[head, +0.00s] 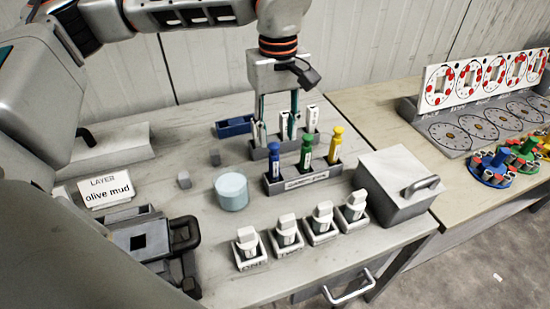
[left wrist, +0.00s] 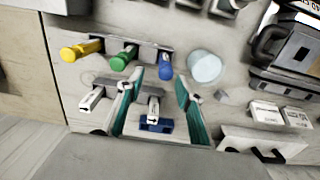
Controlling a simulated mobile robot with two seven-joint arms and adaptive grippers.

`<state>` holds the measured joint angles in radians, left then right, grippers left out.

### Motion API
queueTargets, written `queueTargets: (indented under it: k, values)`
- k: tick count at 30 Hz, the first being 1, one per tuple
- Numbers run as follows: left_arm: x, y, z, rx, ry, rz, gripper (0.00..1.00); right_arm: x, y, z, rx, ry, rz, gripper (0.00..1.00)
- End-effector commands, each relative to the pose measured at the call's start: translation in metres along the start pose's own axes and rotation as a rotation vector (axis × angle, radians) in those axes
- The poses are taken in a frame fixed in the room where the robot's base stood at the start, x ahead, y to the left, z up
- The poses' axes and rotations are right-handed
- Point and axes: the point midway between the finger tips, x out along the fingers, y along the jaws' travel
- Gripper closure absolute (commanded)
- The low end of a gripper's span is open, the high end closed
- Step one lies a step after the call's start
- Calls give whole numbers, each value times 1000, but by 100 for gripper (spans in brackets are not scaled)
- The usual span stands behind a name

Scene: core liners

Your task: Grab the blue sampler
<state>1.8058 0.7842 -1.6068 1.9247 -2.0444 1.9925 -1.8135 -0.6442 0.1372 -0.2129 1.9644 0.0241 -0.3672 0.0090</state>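The blue sampler (head: 273,160) stands upright in the front dark rack (head: 316,180), left of the green sampler (head: 306,150) and the yellow sampler (head: 335,145). In the left wrist view the blue sampler (left wrist: 166,69) is just beyond the fingertips, apart from them. My left gripper (head: 278,115) points down over the rear rack, behind the blue sampler. Its fingers are open in the left wrist view (left wrist: 158,84). A white sampler (left wrist: 154,108) shows between them. My right gripper is in neither view.
A clear cup of pale blue liquid (head: 231,190) stands left of the front rack. Several white-topped blocks (head: 288,230) line the front. A grey lidded box (head: 397,190) is to the right. A blue tray (head: 234,127) lies behind the rear rack.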

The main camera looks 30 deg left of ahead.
Motion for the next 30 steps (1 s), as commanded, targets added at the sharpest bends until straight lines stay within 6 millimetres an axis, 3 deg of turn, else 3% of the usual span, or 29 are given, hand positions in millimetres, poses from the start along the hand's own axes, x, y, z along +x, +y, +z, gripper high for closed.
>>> queueTargets:
  k: [9, 18, 28, 29, 30]
  values:
    - [31, -2, 1, 1, -2, -3, 64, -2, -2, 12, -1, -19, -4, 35]
    - [70, -9, 3, 0, -2, -2, 64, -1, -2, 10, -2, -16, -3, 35]
    - [77, -8, 3, 1, -1, 0, 64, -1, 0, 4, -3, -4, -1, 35]
    - [77, -8, 3, 0, -1, 0, 66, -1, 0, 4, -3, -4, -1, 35]
    - [77, -8, 3, 1, -1, 0, 77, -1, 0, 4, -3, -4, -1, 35]
